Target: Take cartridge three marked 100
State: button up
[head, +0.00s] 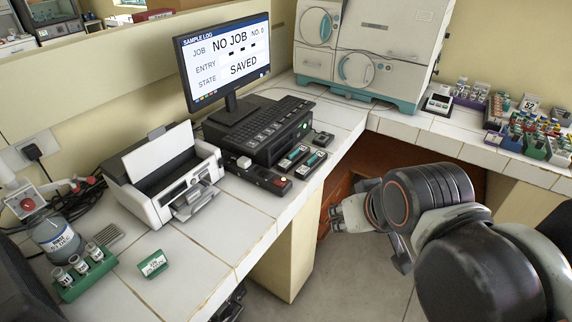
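I cannot make out a cartridge marked 100 in the head view. Two small dark holders with teal pieces, (293,157) and (311,164), lie on the tiled counter in front of the computer unit; their markings are too small to read. A green rack (84,279) with three labelled vials stands at the lower left, and a small green labelled block (153,264) lies to its right. My gripper (336,213) is beyond the counter's front edge, over the floor, pointing left. It touches none of these things. Its fingers are too small to tell open from shut.
A monitor (224,58) reads NO JOB and SAVED, with a keyboard (262,123) below. A white printer (165,180) stands left of them. A large beige machine (385,40) is at the back. Several tube racks (505,110) crowd the right counter. The front counter strip (200,255) is mostly clear.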

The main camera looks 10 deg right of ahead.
aim_at(293, 158)
jog(key=i+l+z, duration=0.1)
jog(key=i, duration=0.5)
jog(key=i+l+z, duration=0.15)
jog(key=i, duration=0.5)
